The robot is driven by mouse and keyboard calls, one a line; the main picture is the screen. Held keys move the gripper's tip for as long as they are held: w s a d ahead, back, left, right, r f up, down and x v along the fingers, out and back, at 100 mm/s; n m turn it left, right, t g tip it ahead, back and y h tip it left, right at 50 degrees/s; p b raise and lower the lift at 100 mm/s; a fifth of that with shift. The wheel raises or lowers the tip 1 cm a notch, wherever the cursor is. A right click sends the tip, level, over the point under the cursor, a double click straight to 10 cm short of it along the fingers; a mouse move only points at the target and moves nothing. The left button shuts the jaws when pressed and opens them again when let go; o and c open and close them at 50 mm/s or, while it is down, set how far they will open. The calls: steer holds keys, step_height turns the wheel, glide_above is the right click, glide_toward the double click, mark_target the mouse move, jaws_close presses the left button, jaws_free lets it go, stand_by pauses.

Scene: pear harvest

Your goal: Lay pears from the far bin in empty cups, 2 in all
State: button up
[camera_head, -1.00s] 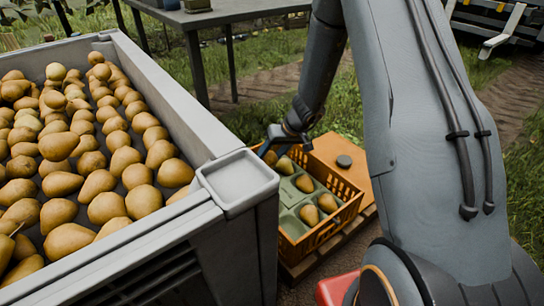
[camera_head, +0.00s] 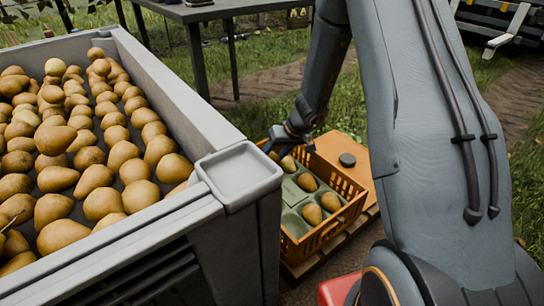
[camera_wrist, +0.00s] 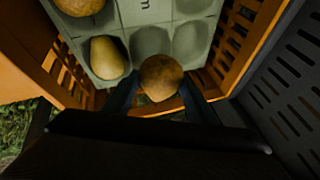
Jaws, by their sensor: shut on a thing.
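My gripper (camera_wrist: 160,104) is shut on a brown-yellow pear (camera_wrist: 160,78), with one dark finger on either side of it. It is low over the near edge of the grey-green cup tray (camera_wrist: 118,80) in the orange crate. Empty cups (camera_wrist: 150,43) (camera_wrist: 190,42) show just beyond the held pear. A pear (camera_wrist: 107,57) lies in the cup to the left, and another (camera_wrist: 80,4) is at the top edge. In the head view my gripper (camera_head: 286,140) is at the crate's far-left end. Pears (camera_head: 307,182) (camera_head: 312,214) (camera_head: 330,201) lie in the tray there.
A large grey bin (camera_head: 180,70) full of pears fills the left, its corner close to the orange crate (camera_head: 345,185). A dark slotted wall (camera_wrist: 290,70) stands close right of the crate in the wrist view. A grey table (camera_head: 230,9) is behind.

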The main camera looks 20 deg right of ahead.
steer(key=shift+f+b, duration=0.75)
steer(key=shift+b, duration=0.1)
steer(key=shift+f+b, duration=1.45)
steer(key=shift+b, duration=0.4)
stand_by(0.9)
steer(key=o, duration=1.2)
steer(key=shift+o, duration=0.2)
steer(key=p+v, duration=0.4)
steer(key=v, duration=0.4)
steer(key=shift+r, duration=0.15)
